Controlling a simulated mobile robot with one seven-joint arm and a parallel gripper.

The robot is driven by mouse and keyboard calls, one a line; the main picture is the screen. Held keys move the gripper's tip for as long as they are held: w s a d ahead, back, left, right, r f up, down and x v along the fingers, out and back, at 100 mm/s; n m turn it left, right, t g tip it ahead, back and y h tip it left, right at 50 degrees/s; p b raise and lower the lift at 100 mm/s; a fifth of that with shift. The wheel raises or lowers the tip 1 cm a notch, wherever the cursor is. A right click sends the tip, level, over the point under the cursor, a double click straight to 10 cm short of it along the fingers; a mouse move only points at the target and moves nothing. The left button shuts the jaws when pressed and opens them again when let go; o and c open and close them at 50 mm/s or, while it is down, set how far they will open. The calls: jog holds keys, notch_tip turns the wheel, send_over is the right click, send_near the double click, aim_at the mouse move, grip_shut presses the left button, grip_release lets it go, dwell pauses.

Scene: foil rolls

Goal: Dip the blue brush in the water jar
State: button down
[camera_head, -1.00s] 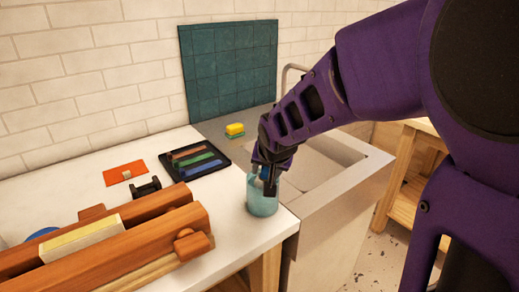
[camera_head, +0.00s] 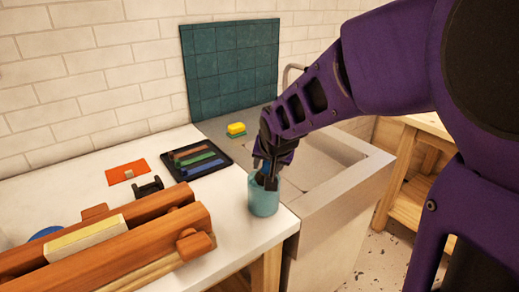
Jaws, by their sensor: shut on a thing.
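The water jar (camera_head: 264,201) is a teal, see-through cup standing on the white table near its right edge, beside the sink. My gripper (camera_head: 267,181) points down at the jar's mouth, with its fingertips at or just inside the rim. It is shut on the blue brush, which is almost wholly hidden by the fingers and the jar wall. I cannot tell how deep the brush tip reaches.
A black tray (camera_head: 225,155) with coloured sticks lies behind the jar. A black holder (camera_head: 147,188), an orange card (camera_head: 127,172) and a wooden press (camera_head: 120,250) are to the left.

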jog(key=shift+r+p, duration=1.6)
jog(key=shift+r, duration=1.15)
jog(key=shift+r+p, duration=0.6)
jog(key=shift+r, duration=1.4)
